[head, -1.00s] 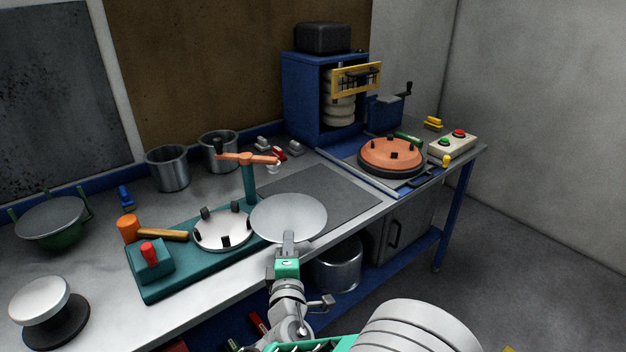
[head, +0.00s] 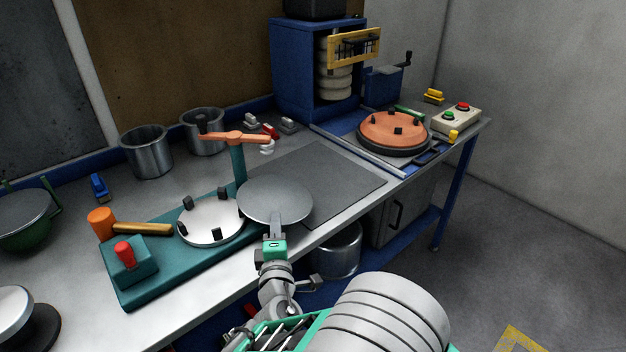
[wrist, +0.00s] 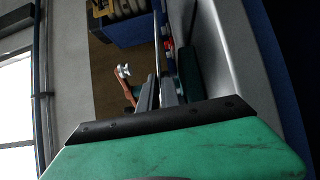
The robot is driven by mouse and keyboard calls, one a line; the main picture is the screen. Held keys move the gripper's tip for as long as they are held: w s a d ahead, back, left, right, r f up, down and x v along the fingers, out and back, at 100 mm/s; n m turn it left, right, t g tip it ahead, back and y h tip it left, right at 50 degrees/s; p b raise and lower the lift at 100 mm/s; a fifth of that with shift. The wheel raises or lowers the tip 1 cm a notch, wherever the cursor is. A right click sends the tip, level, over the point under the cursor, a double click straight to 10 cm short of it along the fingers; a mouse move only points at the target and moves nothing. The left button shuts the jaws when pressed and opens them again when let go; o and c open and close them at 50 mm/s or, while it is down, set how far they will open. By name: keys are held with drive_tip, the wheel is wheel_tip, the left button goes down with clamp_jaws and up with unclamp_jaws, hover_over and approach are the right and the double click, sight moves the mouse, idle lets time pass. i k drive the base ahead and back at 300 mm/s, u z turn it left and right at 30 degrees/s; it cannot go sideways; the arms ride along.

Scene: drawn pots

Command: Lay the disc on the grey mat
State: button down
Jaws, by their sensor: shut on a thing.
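My gripper (head: 275,228) is shut on the near edge of a flat grey disc (head: 275,198). The disc is held out over the front of the bench, just right of the teal fixture's round plate, and overlaps the near left corner of the grey mat (head: 330,175) in the head view. I cannot tell its exact height above the bench. The mat lies flat and its visible part is bare. In the wrist view my gripper's fingers (wrist: 160,92) point away, with the disc seen edge-on as a thin line between them.
A teal fixture (head: 150,278) with a clamped white plate (head: 210,220) and an orange-armed post (head: 238,160) stands close left of the disc. An orange round plate (head: 393,132) on a blue-edged base is right of the mat. Metal pots (head: 147,152) stand behind.

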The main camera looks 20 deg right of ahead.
sight(338, 193)
drive_tip(key=k, duration=1)
drive_tip(key=u, duration=3.85)
drive_tip(key=k, duration=2.4)
drive_tip(key=z, duration=0.55)
